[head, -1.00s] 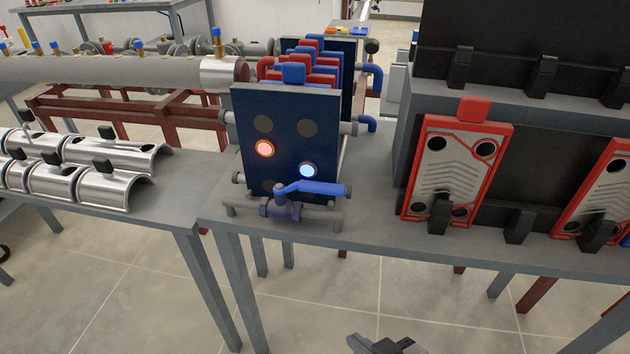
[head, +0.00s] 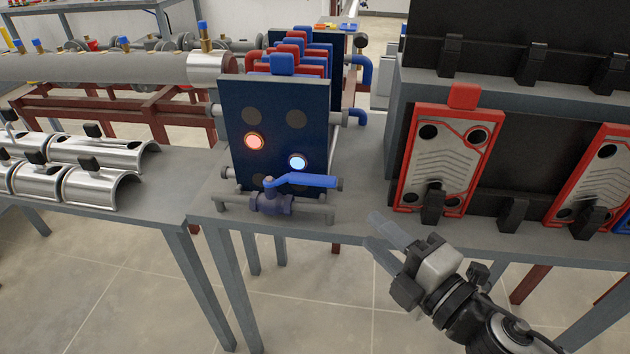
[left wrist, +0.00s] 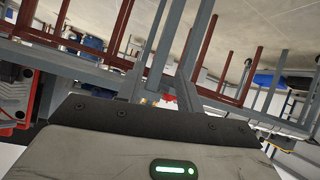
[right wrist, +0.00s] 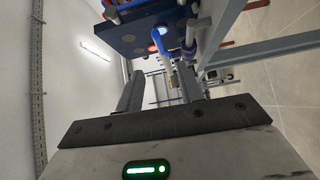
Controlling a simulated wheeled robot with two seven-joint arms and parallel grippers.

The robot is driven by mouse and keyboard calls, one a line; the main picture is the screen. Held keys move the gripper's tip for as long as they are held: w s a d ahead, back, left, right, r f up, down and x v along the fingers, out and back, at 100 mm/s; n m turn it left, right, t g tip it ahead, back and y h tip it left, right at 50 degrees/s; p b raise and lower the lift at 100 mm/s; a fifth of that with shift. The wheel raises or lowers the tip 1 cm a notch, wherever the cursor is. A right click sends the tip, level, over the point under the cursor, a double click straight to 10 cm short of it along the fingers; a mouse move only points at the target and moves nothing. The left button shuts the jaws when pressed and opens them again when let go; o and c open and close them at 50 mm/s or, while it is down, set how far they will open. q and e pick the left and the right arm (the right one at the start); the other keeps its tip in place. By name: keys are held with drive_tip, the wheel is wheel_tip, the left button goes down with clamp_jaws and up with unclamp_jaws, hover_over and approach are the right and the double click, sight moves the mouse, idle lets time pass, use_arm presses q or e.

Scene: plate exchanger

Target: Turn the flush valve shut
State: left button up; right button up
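The flush valve (head: 270,201) sits on a short grey pipe along the front of the table, before the blue plate exchanger (head: 240,115). Its blue lever (head: 312,181) points right, lying roughly along the pipe. My right gripper (head: 371,231) is in front of the table edge, right of the lever and apart from it. Its fingers are spread and empty; the right wrist view shows a gap between them (right wrist: 160,92). The exchanger's blue plate (right wrist: 130,38) shows beyond them there. My left gripper (left wrist: 158,85) shows only in its wrist view, fingers apart with nothing held.
Red-framed plates (head: 452,160) lean on a black rack to the right. Metal half-shells (head: 105,190) lie on the left table. The exchanger has one orange and one white-blue light. The tabletop (head: 365,190) between the valve and the rack is clear.

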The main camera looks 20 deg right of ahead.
sight(321, 186)
drive_tip(key=p+x, duration=0.4)
drive_tip(key=x, duration=1.2)
drive_tip(key=shift+s+a+r, duration=0.1)
drive_tip(key=shift+c, duration=0.4)
clamp_jaws()
